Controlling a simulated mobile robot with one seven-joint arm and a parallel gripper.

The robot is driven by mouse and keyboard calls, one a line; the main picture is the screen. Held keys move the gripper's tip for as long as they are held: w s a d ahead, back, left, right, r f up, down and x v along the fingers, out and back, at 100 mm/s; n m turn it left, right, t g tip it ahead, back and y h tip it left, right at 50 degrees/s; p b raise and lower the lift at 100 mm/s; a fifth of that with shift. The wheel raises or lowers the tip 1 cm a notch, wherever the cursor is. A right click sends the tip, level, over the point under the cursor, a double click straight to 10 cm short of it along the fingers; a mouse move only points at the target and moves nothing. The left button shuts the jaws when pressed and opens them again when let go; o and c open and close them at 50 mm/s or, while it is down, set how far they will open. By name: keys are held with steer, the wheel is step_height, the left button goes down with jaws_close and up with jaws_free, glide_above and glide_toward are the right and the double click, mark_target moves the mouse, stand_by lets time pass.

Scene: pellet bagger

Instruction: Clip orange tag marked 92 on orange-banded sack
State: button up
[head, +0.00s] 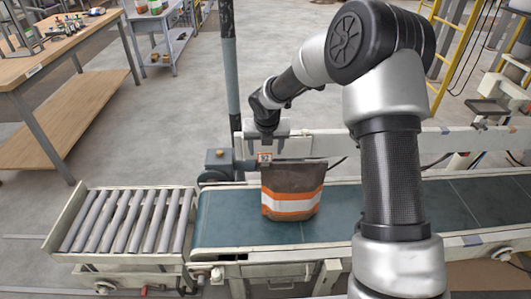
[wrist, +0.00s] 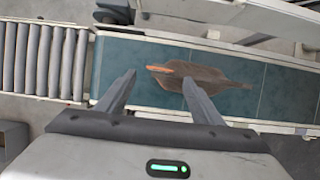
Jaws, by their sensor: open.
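A brown sack (head: 291,180) with orange and white bands stands upright on the green conveyor belt. From above, the sack (wrist: 215,72) shows as a narrow brown shape. A small orange and white tag (head: 264,158) is at the sack's top left corner and appears to be on its top edge. In the wrist view an orange strip (wrist: 161,69), seemingly the tag, lies at the sack's left end. The number cannot be read. My gripper (head: 266,144) is just above that corner. In the wrist view my gripper (wrist: 158,77) is open, its fingertips apart either side of the strip.
The green belt (head: 228,213) is clear on both sides of the sack. A roller section (head: 118,220) adjoins its left end. A grey post (head: 229,80) and the conveyor's back rail stand behind. A wooden workbench (head: 60,45) with small items is at the upper left.

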steer(key=p+v, duration=0.2)
steer(key=v, duration=0.8)
steer(key=shift+s+r, duration=0.25)
steer(key=s+d+r+m+h, duration=0.1)
steer(key=s+d+r+m, duration=0.3)
steer(key=s+r+m, duration=0.4)
steer(key=s+d+r+m+h, duration=0.1)
steer(key=s+d+r+m, duration=0.5)
steer(key=m, duration=0.3)
steer(key=s+r+m+t+y, duration=0.1)
steer(key=s+r+m+y, duration=0.15)
steer(key=s+m, duration=1.55)
step_height(320, 180, up, 15)
steer(key=m+p, duration=0.1)
steer(key=p, duration=1.3)
steer(key=shift+d+f, duration=0.2)
steer(key=shift+d, duration=0.05)
steer(key=shift+s+h, duration=0.1)
steer(key=shift+h, duration=0.15)
steer(key=shift+c, duration=0.4)
